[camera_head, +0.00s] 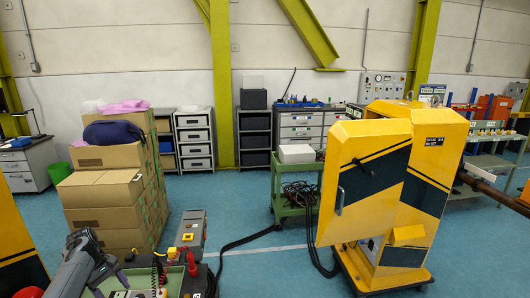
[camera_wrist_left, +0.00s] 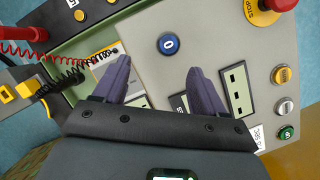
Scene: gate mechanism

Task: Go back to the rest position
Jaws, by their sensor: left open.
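My left gripper (camera_head: 112,270) is at the lower left of the head view, above a control panel (camera_head: 198,284). In the left wrist view my left gripper (camera_wrist_left: 160,78) shows two dark purple fingers, spread apart and empty. The panel also carries a red stop knob (camera_wrist_left: 278,6), a yellow button (camera_wrist_left: 281,75) and a green button (camera_wrist_left: 286,132). I cannot tell the gap between fingers and panel. My right gripper is not in view.
The yellow and black gate cabinet (camera_head: 367,175) stands right of centre with its door swung outward. Stacked cardboard boxes (camera_head: 104,213) stand behind my left arm. A green cart (camera_head: 297,207) with cables is at the centre. Coiled red and black cords (camera_wrist_left: 72,72) hang beside the fingers.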

